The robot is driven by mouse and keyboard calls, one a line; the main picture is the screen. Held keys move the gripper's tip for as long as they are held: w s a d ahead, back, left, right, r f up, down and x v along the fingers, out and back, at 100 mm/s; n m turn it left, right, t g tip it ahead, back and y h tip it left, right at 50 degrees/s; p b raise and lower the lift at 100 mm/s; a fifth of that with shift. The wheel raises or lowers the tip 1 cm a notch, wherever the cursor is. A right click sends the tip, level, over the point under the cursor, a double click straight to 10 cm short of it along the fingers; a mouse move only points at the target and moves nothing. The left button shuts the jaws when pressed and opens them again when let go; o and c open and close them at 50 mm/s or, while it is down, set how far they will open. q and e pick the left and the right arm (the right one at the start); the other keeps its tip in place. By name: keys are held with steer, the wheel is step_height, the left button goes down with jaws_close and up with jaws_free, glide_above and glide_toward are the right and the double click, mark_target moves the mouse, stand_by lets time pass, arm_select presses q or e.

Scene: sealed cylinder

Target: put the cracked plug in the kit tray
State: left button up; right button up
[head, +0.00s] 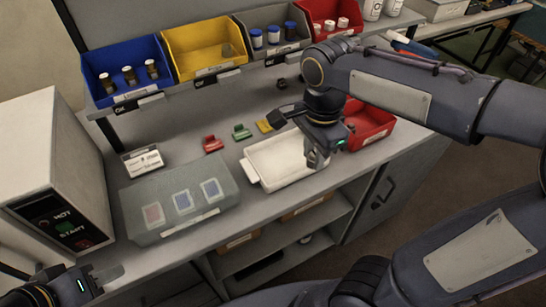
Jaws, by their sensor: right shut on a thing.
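A white tray (272,163), which I take for the kit tray, lies on the grey bench and looks empty. My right gripper (316,160) points down over the tray's right end. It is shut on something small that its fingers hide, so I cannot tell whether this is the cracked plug. I cannot pick out a cracked plug elsewhere. My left gripper (108,274) is low at the left, beyond the bench's front edge and away from the tray. I cannot tell whether its fingers are apart.
Red (212,144), green (241,132) and yellow (264,126) pieces lie behind the tray. A white machine (45,150) stands far left. Bins (203,47) line the shelf.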

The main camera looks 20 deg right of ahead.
steer(key=w+f, duration=0.3)
steer(key=w, duration=0.4)
glide_above(286, 161)
step_height(286, 161, down, 5)
steer(key=shift+s+f, duration=0.15)
steer(key=shift+w+f, duration=0.2)
steer(key=shift+f, duration=1.6)
steer(key=shift+f, duration=0.15)
steer(key=o, duration=1)
